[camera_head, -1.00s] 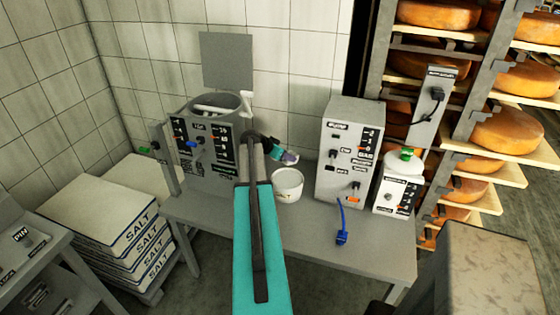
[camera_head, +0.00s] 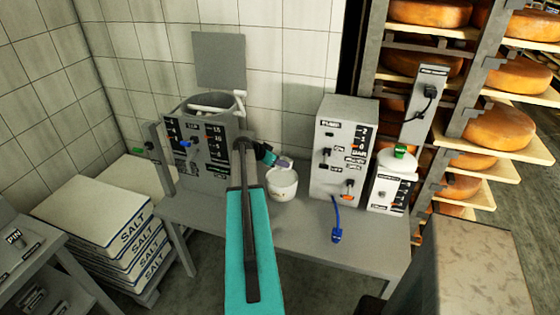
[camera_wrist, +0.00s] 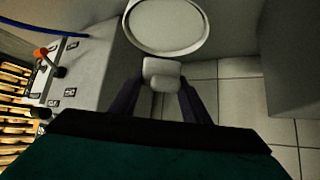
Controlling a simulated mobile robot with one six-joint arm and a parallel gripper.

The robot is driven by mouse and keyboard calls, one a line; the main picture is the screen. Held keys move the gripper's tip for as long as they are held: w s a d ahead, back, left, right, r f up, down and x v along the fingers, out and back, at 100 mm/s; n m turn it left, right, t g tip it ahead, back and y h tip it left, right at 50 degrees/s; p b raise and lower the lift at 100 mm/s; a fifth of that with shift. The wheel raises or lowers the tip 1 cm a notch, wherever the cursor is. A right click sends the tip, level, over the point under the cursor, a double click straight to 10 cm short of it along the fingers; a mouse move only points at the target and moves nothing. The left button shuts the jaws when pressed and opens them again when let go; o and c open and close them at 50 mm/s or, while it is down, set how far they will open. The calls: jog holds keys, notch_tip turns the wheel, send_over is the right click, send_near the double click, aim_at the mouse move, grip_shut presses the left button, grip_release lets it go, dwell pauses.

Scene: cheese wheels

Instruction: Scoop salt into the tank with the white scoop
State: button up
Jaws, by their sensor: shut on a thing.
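The white scoop shows in the wrist view as a small pale block (camera_wrist: 162,76) between my two dark fingers; in the head view only a small pale part shows. My gripper (camera_head: 280,162) is shut on it; it also shows in the wrist view (camera_wrist: 162,88). The gripper is just above the rim of a white tub (camera_head: 282,188). In the wrist view the tub's round pale opening (camera_wrist: 168,24) lies just beyond the scoop. Its contents are hard to make out. The grey tank (camera_head: 211,160), with gauges and an open round top, stands to the left.
A grey box with switches (camera_head: 341,150) and a white canister with a green knob (camera_head: 392,185) stand right of the tub on the grey table (camera_head: 300,235). Salt sacks (camera_head: 110,235) are stacked at left. Cheese shelves are at right.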

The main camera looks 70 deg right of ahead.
aim_at(277, 167)
jog(key=shift+f, duration=2)
jog(key=shift+f+b, duration=0.65)
jog(key=shift+b, duration=0.35)
jog(key=shift+r, duration=4)
